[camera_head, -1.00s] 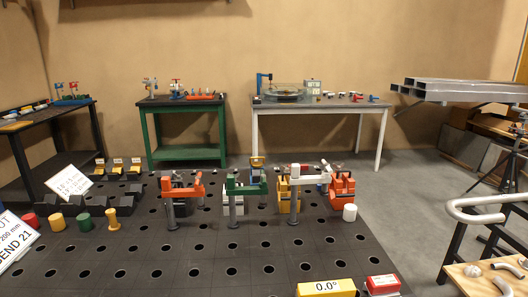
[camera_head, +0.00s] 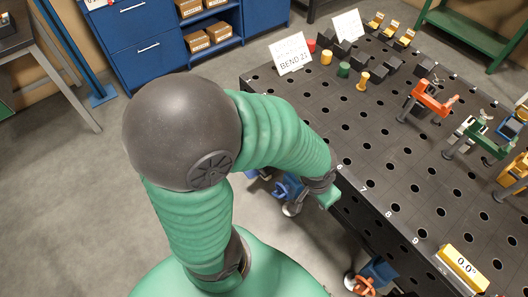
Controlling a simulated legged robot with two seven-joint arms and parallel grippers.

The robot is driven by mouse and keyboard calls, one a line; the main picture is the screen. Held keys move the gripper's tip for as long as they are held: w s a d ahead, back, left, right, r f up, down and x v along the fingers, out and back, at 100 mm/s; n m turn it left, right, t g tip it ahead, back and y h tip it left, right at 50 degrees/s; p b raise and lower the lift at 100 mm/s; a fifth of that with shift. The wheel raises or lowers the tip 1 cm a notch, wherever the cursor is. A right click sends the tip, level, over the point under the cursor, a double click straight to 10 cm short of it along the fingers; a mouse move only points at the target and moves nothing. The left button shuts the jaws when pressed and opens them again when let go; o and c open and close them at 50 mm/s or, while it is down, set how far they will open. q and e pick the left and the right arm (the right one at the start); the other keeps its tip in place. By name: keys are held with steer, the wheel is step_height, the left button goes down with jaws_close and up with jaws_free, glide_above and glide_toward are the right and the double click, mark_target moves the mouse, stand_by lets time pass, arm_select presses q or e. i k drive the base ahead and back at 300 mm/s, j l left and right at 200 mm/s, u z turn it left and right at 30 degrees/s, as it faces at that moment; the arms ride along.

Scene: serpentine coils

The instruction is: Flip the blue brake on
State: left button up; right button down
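Below the near edge of the dark perforated table is a blue caster-like part (camera_head: 290,188) with a pale wheel, partly hidden by my arm; it may be the blue brake, but I cannot tell. A second blue part (camera_head: 378,270) with an orange piece sits lower at the table's front side. My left arm, green and dark grey, arches across the middle. Its far end (camera_head: 328,196) is at the table's near edge, close to the first blue part. The fingers are not clear there. My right gripper is out of view.
The perforated table (camera_head: 375,155) fills the right side, with red (camera_head: 432,97) and green (camera_head: 485,135) clamps and several coloured cylinders. A yellow display (camera_head: 462,268) reads 0.0°. Blue cabinets (camera_head: 150,45) stand at the back left. The grey floor left of the table is open.

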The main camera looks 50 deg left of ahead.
mark_target(252, 173)
steer(key=u, duration=1.9)
steer(key=i+j+z, duration=0.15)
steer(key=z, duration=0.15)
steer(key=i+j+z, duration=0.3)
